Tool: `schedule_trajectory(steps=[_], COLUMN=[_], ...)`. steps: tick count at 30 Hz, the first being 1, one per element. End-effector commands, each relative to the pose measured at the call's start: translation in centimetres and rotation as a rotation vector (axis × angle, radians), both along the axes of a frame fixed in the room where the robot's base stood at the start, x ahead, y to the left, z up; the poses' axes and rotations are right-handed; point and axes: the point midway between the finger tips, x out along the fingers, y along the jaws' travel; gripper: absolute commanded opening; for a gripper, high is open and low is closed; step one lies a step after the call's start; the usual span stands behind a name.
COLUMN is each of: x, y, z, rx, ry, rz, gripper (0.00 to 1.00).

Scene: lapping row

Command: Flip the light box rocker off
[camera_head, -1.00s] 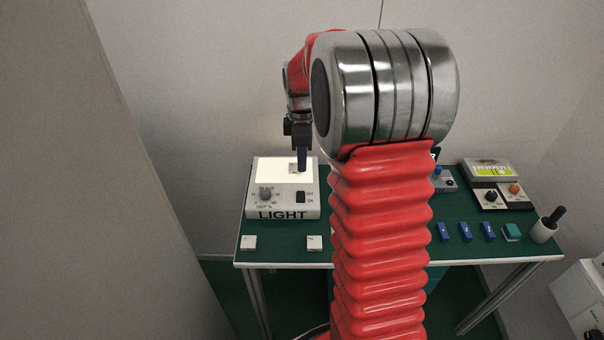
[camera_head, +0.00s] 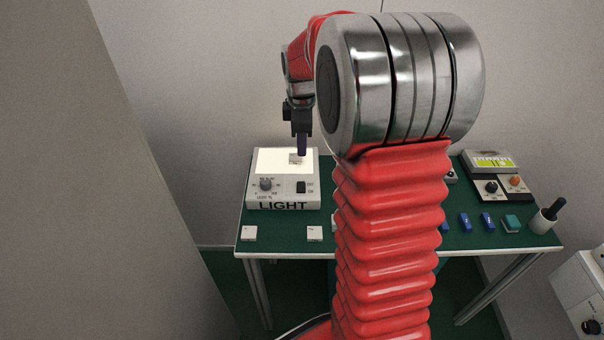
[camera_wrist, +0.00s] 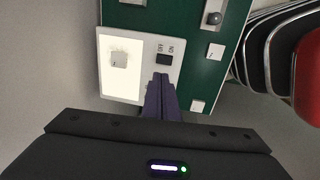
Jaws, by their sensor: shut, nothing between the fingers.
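The light box (camera_head: 283,200) stands at the left of the green table, with LIGHT on its front edge. Its top panel (camera_head: 270,160) glows white. The black rocker (camera_head: 301,187) sits on its control strip beside OFF and ON marks, right of a round knob (camera_head: 265,184). My gripper (camera_head: 302,152) is shut and empty, pointing down over the lit panel. In the wrist view the fingertips (camera_wrist: 161,77) appear just short of the rocker (camera_wrist: 164,59); I cannot tell whether they touch. The light box (camera_wrist: 150,40) also shows there.
A small pale square (camera_head: 296,159) lies on the lit panel. Two pale blocks (camera_head: 249,233) (camera_head: 314,233) lie at the table's front.

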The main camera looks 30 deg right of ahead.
Motion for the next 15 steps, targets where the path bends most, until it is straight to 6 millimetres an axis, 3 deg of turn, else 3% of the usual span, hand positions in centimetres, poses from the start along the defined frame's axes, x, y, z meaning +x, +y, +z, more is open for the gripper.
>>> schedule_trajectory(steps=[8, 15], x=[0.0, 0.3], y=[0.0, -0.1], z=[-0.5, -3.1], rx=[0.001, 0.003], ry=[0.002, 0.004], rz=[0.000, 0.000], gripper=[0.00, 0.00])
